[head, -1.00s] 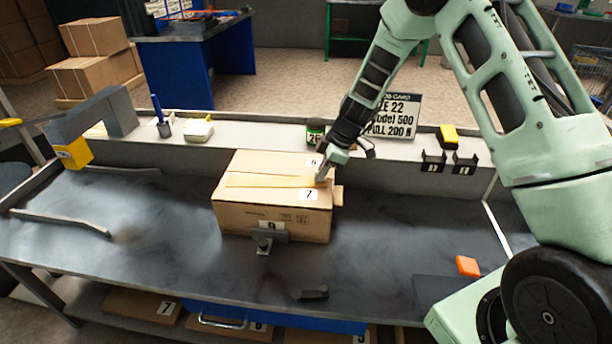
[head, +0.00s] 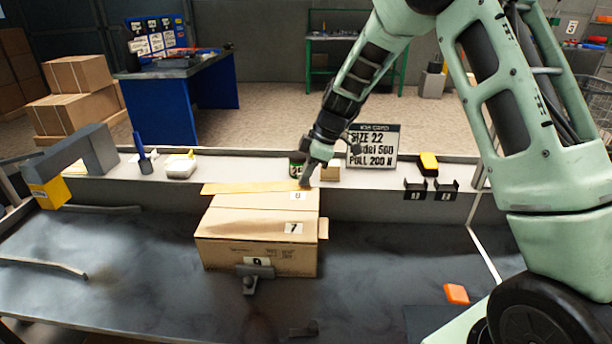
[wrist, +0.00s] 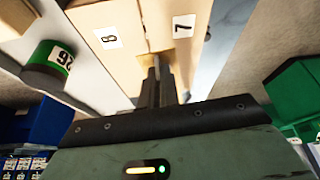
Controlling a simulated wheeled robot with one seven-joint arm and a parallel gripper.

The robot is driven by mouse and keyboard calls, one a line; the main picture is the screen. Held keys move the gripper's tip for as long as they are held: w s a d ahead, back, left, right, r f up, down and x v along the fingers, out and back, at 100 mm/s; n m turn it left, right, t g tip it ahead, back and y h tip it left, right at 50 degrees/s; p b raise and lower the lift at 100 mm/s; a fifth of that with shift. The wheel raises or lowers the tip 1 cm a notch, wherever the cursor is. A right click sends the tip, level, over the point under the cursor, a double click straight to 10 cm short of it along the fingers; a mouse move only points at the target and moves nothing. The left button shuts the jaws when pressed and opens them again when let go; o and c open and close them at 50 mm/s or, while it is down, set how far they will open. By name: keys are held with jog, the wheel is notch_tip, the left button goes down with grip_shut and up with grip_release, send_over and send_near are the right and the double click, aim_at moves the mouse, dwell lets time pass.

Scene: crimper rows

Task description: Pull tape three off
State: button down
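My gripper (head: 306,182) is at the strip's right end, near label 6. The exact grip on the strip is partly hidden.
A dark clamp-like piece (head: 250,278) stands against the box's front. Behind it on the ledge are a green-banded can (head: 297,164) and a sign (head: 373,147). An orange block (head: 456,294) lies at right.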

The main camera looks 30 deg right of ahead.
jog(key=shift+r, duration=0.1)
jog(key=shift+r+p, duration=2.65)
jog(key=shift+r, duration=1.75)
